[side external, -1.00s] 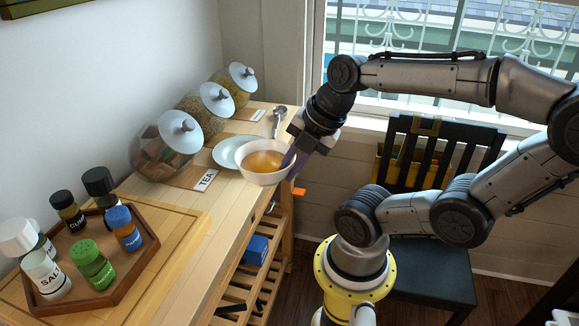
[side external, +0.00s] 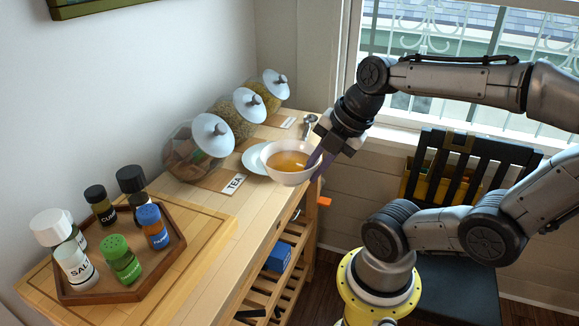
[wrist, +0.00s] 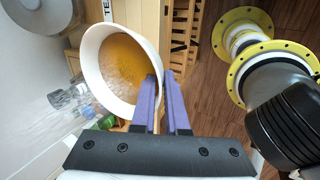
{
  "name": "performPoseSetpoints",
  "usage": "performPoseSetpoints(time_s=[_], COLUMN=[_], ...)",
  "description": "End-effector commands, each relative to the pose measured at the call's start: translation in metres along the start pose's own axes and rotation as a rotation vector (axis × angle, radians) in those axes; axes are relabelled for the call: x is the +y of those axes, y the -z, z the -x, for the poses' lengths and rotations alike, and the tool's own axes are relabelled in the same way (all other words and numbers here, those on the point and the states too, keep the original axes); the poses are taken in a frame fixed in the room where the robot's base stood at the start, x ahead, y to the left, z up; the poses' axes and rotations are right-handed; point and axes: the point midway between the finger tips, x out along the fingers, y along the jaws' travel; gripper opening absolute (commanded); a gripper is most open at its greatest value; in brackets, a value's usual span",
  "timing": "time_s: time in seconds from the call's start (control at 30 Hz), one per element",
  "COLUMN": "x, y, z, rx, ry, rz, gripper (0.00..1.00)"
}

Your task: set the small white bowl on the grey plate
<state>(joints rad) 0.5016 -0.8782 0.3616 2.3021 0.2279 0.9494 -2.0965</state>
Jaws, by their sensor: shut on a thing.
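The small white bowl (side external: 291,177) holds a brownish-orange liquid. In the side view it is close to level and overlaps the right part of the plate; whether its base is clear of what lies below is hard to tell. My gripper (side external: 314,160) has its purple fingers shut on the bowl's right rim. The wrist view also shows the bowl (wrist: 91,62), with one finger inside the wall and one outside. The pale grey plate (side external: 254,165) lies flat on the wooden counter, partly hidden behind the bowl. I cannot make the plate out in the wrist view.
Glass jars with pale lids (side external: 212,135) stand left of the plate along the wall. A TEA label (side external: 233,184) lies in front. A metal scoop (side external: 309,122) lies behind the bowl. A hexagonal tray (side external: 120,287) of shakers is at the near left. The counter's right edge is close.

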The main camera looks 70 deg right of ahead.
Motion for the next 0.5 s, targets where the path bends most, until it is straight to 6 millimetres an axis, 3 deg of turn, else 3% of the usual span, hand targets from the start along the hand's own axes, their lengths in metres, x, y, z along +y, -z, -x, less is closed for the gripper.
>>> performPoseSetpoints(time_s=[0.17, 0.3, 0.5], x=[0.029, 0.046, 0.050], y=[-0.028, -0.062, -0.102], z=[-0.001, -0.006, -0.016], rx=[-0.029, -0.069, -0.120], ry=[0.000, 0.001, 0.000], rz=[-0.059, -0.138, -0.239], gripper=[0.00, 0.00, 0.00])
